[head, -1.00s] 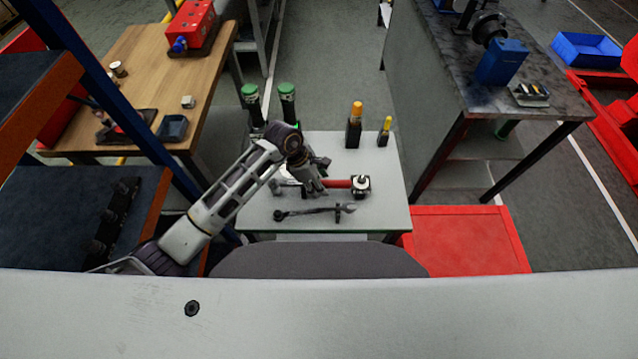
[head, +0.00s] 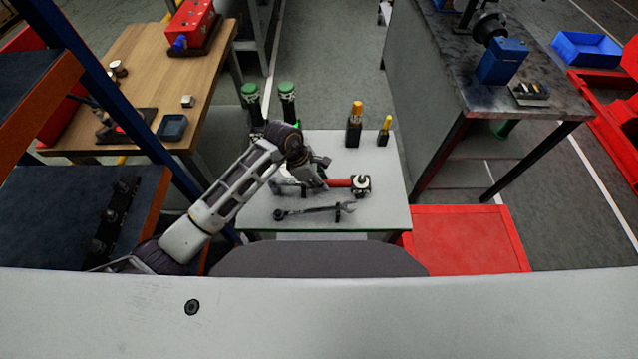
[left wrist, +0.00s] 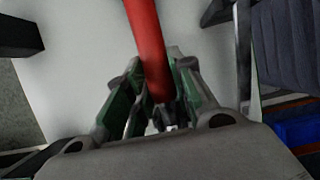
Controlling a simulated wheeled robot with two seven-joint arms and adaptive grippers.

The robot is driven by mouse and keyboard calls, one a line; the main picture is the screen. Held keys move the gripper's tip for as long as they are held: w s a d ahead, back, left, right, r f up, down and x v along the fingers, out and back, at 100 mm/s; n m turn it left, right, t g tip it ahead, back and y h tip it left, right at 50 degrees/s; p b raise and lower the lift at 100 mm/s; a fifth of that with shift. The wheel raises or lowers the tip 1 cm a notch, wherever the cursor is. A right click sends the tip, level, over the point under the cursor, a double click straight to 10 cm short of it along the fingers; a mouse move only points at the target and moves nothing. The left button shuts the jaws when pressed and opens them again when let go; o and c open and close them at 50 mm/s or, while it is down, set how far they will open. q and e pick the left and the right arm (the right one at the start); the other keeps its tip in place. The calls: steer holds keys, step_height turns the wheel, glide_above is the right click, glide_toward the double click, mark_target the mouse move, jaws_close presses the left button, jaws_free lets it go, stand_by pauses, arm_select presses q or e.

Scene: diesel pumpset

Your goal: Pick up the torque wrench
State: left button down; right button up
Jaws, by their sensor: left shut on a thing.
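The torque wrench has a red handle (head: 339,183) and a dark head with a pale round part (head: 361,185). It lies across the small light-topped table, head to the right. My left gripper (head: 321,180) is at the left part of the red handle. In the left wrist view the red handle (left wrist: 148,45) runs between the fingers of my left gripper (left wrist: 158,95), which are shut on it. The handle's far left end is hidden by the gripper and arm in the head view. My right gripper is not in view.
Two green-capped bottles (head: 288,100) stand behind my left arm. Two yellow-topped items (head: 355,125) stand at the table's back. A red box (head: 467,240) is to the right. The table's right part is mostly clear.

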arm_select(q)
steer(key=shift+w+r, duration=0.1)
steer(key=shift+r, duration=0.05)
steer(key=shift+r+b, duration=0.65)
steer(key=shift+r, duration=4.3)
steer(key=c, duration=1.9)
jaws_free()
jaws_close()
